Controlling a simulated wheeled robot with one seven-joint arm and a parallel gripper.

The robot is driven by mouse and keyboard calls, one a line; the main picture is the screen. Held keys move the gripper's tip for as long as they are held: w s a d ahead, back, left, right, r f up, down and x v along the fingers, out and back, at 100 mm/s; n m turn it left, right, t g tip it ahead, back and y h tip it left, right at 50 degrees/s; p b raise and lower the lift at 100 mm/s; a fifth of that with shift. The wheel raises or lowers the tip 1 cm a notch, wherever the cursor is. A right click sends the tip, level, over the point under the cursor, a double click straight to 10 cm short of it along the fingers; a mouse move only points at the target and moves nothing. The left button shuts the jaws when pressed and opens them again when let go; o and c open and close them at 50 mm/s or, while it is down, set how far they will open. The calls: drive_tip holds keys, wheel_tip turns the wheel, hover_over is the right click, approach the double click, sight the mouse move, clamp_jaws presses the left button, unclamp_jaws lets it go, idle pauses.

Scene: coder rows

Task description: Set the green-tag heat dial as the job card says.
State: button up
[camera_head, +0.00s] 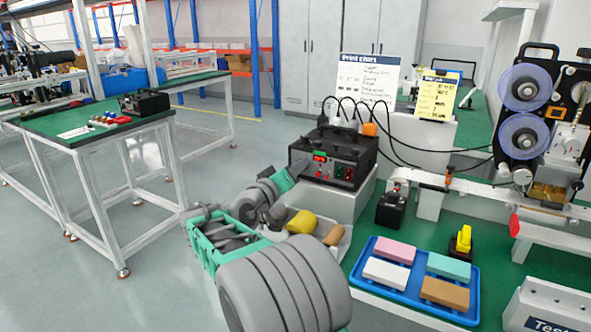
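A black control box (343,157) stands on a pale block at the middle. Its front panel has a small green tag (320,154) at upper left, a red display just below it, and small red and green controls at right. The heat dial cannot be made out; my gripper may hide it. My gripper (301,168) is at the left part of the panel; whether it touches is unclear. Its fingers are too small and covered to tell open from shut. A yellow job card (437,97) stands behind, its text too small to read.
A white print chart (362,72) stands behind the box. Black cables run right from the box to a reel machine (540,120). A blue tray (385,250) of coloured blocks and a yellow-topped item (463,240) are at front right.

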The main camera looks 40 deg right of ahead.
drive_tip(key=v, duration=0.8)
drive_tip(key=shift+p, duration=0.35)
